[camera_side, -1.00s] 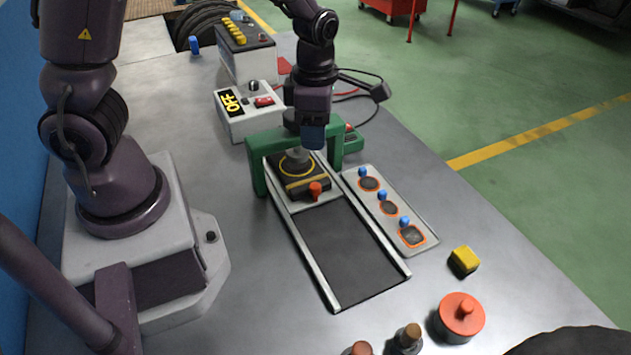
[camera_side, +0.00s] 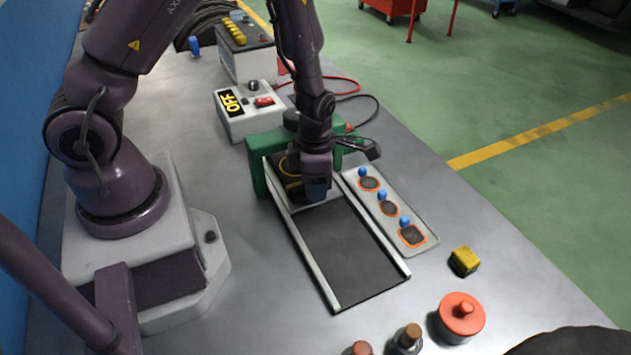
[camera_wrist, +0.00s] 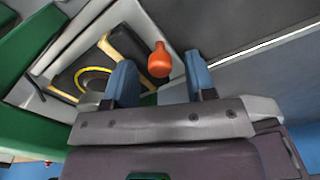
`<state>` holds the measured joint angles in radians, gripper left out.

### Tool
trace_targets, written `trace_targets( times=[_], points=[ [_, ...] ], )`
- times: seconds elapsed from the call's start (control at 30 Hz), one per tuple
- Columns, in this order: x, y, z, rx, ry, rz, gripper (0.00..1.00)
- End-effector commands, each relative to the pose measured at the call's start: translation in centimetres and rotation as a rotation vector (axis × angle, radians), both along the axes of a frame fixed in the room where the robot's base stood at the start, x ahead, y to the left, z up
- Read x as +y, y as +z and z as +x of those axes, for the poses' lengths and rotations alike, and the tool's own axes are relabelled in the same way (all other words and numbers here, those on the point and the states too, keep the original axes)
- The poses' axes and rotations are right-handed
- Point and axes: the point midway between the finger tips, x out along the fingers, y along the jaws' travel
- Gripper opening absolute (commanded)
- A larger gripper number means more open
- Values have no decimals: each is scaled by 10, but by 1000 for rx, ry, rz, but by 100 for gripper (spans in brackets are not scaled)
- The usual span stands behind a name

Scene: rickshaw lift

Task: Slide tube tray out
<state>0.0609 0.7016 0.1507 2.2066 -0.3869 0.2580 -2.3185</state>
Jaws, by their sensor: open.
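The tube tray (camera_side: 330,198) sits at the back end of a railed slide (camera_side: 345,250), under the green frame (camera_side: 258,165). On it is a dark block with a yellow ring; the wrist view shows this ring (camera_wrist: 93,80) clearly. An orange knob (camera_wrist: 160,61) stands at the tray's front. My gripper (camera_side: 317,190) is low over the tray's front end and hides the knob in the side view. In the wrist view, my open gripper (camera_wrist: 163,85) has one blue finger on each side of the knob's line, with visible gaps. I cannot tell the remaining height.
A panel with blue knobs (camera_side: 390,208) lies right of the slide. A control box reading OFF (camera_side: 245,112) stands behind the frame. A yellow block (camera_side: 464,260) and a red round weight (camera_side: 460,317) stand at the front right. The dark slide bed in front of the tray is clear.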

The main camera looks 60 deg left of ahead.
Motion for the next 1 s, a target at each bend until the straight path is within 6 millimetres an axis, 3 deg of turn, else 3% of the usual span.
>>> trace_targets(
  times=[0.37, 0.5, 0.6, 0.83, 1.0],
  points=[
    [0, -6, 0, -1, 0, 0, 50],
    [0, -6, 0, -1, 0, 0, 18],
    [0, -6, 0, -1, 0, 0, 0],
    [-5, -6, 0, -1, -2, 0, 0],
    [-29, -6, 0, -1, -7, -1, 0]
  ],
)
